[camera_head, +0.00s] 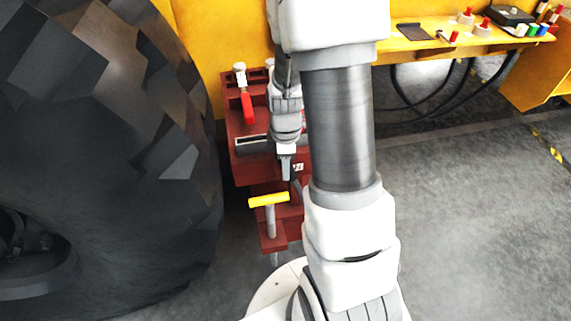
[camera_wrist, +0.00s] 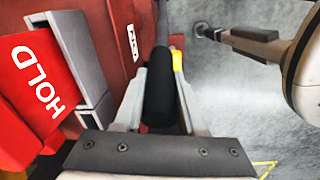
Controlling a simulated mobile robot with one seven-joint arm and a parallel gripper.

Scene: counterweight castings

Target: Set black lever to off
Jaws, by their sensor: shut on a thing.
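The black lever (camera_wrist: 159,88) shows in the wrist view as a dark, round-ended grip between the two fingers of my gripper (camera_wrist: 160,105). My gripper is shut on it. In the head view my gripper (camera_head: 287,172) is at the front of a dark red stand, and its fingers and my arm hide most of the lever. A small white label (camera_wrist: 132,42) with dark marks sits on the red face just beyond the lever. I cannot read which setting the lever is at.
A red piece marked HOLD (camera_wrist: 38,75) is close on the left in the wrist view. The red stand (camera_head: 242,165) also carries a red-handled lever (camera_head: 247,106) and a yellow T-handle (camera_head: 268,200). A huge tyre (camera_head: 110,150) fills the left. Open floor (camera_head: 470,220) lies right.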

